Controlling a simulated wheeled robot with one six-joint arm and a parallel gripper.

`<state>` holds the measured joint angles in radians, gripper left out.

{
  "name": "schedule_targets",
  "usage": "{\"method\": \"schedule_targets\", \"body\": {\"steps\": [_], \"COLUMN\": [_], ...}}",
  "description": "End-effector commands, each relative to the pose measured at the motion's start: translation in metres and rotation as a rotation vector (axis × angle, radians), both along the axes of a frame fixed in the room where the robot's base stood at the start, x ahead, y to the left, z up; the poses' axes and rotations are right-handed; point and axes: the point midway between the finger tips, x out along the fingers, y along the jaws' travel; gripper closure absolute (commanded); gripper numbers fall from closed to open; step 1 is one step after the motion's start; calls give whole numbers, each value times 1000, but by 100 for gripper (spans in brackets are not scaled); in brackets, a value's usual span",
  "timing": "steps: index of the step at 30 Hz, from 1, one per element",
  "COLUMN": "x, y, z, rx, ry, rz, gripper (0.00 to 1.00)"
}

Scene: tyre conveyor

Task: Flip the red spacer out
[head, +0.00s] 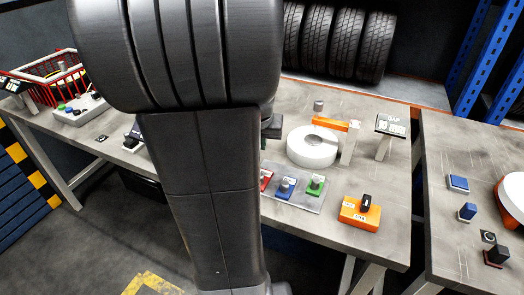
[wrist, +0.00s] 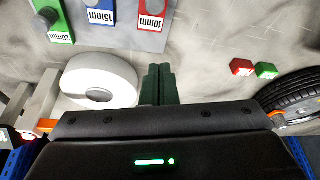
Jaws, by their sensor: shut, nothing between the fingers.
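A red piece labelled 10mm (wrist: 151,20) with a grey knob sits on a grey plate, in a row with a blue 15mm piece (wrist: 98,14) and a green 20mm piece (wrist: 56,24). In the head view the red piece (head: 265,181) is partly hidden by my arm. A separate small red block (wrist: 242,67) lies on the table next to a green block (wrist: 266,70); I cannot tell which red piece is the spacer meant. My gripper (wrist: 158,82) is shut and empty, between the white disc and these loose blocks, apart from both.
A BAR display (head: 391,126) and an orange box (head: 360,214) are to the right. A tyre (wrist: 298,97) lies right in the wrist view. My arm blocks the middle of the head view.

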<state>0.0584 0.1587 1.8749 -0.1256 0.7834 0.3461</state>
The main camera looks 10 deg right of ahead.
Motion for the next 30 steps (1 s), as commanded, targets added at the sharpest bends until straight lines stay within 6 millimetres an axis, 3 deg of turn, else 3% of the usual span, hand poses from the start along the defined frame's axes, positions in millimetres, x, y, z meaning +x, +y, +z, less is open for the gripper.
{"method": "schedule_targets", "body": {"steps": [6,21,26,30], "x": [-5,-5,-2,3], "y": [2,2,1,-1], "z": [16,16,7,-12], "rx": [1,0,-1,0], "ry": [-1,0,1,4], "rz": [0,0,0,-2], "gripper": [100,100,100,100]}}
